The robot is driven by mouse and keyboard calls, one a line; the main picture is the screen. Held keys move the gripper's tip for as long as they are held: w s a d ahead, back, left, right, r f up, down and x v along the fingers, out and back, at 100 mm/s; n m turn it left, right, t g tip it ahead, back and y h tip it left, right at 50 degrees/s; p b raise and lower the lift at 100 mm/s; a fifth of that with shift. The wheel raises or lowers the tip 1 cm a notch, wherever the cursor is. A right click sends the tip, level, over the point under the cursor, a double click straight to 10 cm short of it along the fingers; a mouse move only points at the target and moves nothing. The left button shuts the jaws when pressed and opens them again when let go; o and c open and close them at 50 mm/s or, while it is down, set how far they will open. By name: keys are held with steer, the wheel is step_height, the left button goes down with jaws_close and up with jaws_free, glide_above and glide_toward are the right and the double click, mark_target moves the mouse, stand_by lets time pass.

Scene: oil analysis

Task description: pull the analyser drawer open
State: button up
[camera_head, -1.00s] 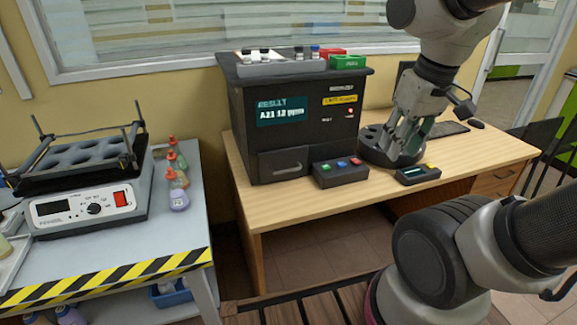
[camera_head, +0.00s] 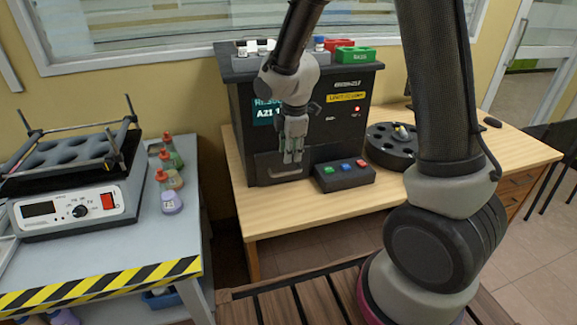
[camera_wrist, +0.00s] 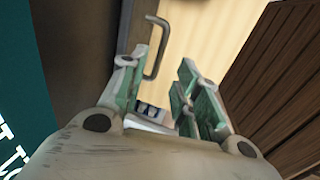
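The black analyser (camera_head: 345,125) stands on the wooden desk, its screen partly hidden by my arm. Its drawer (camera_head: 262,166) is low on the front and looks shut. My gripper (camera_head: 293,160) points down in front of the analyser and overlaps the drawer's right part in the head view. In the wrist view my gripper (camera_wrist: 158,75) has its fingers apart with nothing between them. A bent metal handle (camera_wrist: 157,48) shows just beyond the fingertips, towards the left finger. I cannot tell from the frames whether a finger touches it.
A button box (camera_head: 344,176) with green, blue and red buttons sits just right of the drawer. A round black carousel (camera_head: 392,155) stands further right. Vials and red and green boxes (camera_head: 354,53) are on the analyser's top. A heater bench (camera_head: 80,245) stands left.

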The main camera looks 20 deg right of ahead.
mark_target(289, 172)
steer(key=f, duration=0.2)
steer(key=w+f, duration=0.1)
steer(key=f, duration=0.4)
steer(key=shift+w+f, duration=0.2)
steer(key=shift+f, duration=0.1)
jaws_close()
